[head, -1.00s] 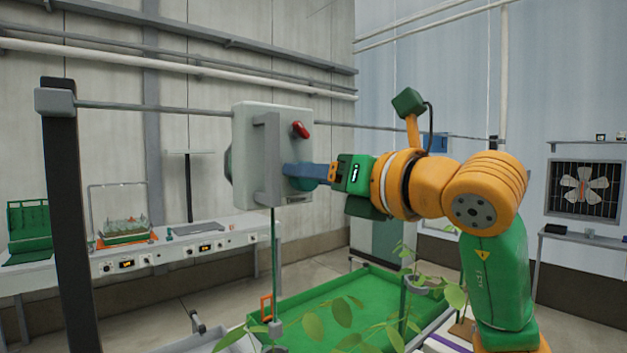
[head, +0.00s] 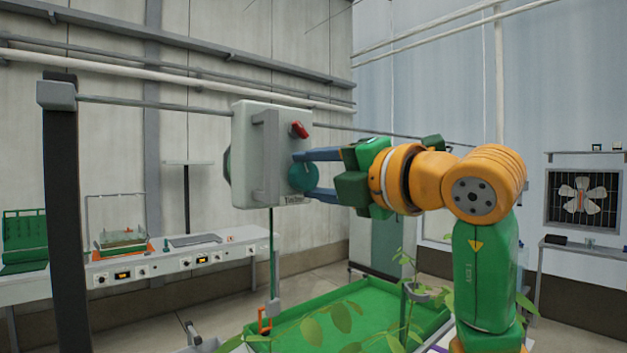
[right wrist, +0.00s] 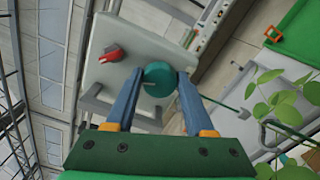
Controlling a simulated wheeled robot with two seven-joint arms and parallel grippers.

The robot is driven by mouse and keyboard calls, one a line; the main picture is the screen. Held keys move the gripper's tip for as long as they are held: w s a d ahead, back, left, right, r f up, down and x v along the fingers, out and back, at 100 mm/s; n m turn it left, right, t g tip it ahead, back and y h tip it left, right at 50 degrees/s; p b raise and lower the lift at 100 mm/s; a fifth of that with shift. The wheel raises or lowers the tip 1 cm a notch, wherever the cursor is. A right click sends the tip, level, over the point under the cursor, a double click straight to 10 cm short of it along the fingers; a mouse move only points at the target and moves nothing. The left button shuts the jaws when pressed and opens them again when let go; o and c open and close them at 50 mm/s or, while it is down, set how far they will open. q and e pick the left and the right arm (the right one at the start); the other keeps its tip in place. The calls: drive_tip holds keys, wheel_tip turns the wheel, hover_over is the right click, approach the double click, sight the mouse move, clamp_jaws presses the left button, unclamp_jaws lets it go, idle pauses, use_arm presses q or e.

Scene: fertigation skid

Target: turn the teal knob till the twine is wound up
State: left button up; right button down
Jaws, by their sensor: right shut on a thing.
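The teal knob (head: 303,178) is on the front of a pale grey box (head: 243,150) that hangs on a horizontal rod. My right gripper (head: 310,176) is shut on the knob, with one blue finger above it and one below. The right wrist view shows the knob (right wrist: 159,76) between the two fingertips, with a pale mark on its face. The green twine (head: 271,250) hangs straight down from the box, with a small grey block (head: 272,308) at its lower end. My left gripper is in neither view.
A red lever (head: 299,130) sits just above the knob, and a grey handle bar (head: 266,155) to its left. A green tray (head: 360,315) and leafy plants (head: 405,310) stand below. A bench (head: 180,265) runs along the left wall.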

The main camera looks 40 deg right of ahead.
drive_tip(key=shift+m+b, duration=0.4)
drive_tip(key=shift+m, duration=1.8)
drive_tip(key=shift+c, duration=1.4)
unclamp_jaws()
drive_tip(key=shift+s+f+b, duration=0.15)
drive_tip(key=shift+s+b, duration=0.15)
drive_tip(key=shift+s, duration=0.05)
drive_tip(key=s+b, duration=0.2)
drive_tip(key=s, duration=0.4)
drive_tip(key=shift+s+d, duration=0.25)
